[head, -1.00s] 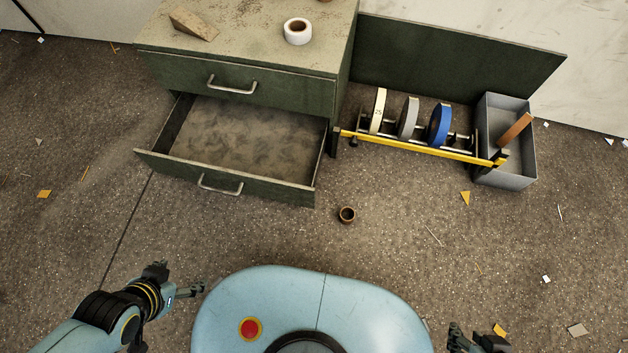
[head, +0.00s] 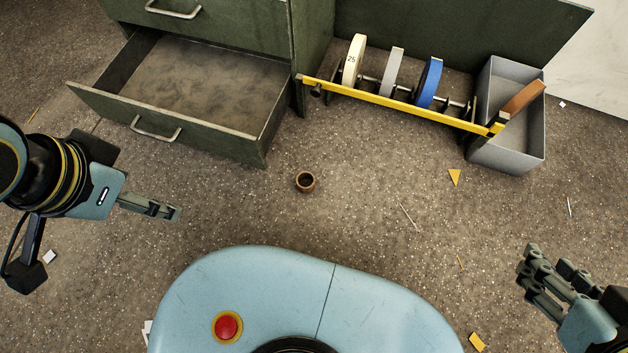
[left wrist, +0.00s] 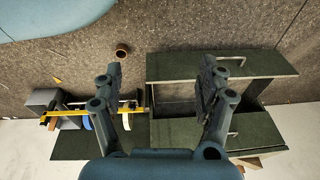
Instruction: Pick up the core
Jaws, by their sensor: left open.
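The core is a small brown ring (head: 305,182) standing alone on the speckled floor in front of the drawer cabinet. It also shows in the left wrist view (left wrist: 122,51), near the tip of the left-hand finger in the picture but apart from it. My left gripper (head: 172,212) is left of the core and slightly nearer to me in the head view. Its two fingers are wide apart and empty in the left wrist view (left wrist: 160,72). My right gripper (head: 545,261) is at the lower right, far from the core, with its fingers apart and nothing between them.
A green cabinet has an open, empty drawer (head: 180,130) at the upper left. A yellow-barred rack (head: 400,105) holds white, grey and blue rolls. A grey bin (head: 510,155) beside it holds an orange-brown piece (head: 524,98). Scraps dot the floor; the floor around the core is clear.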

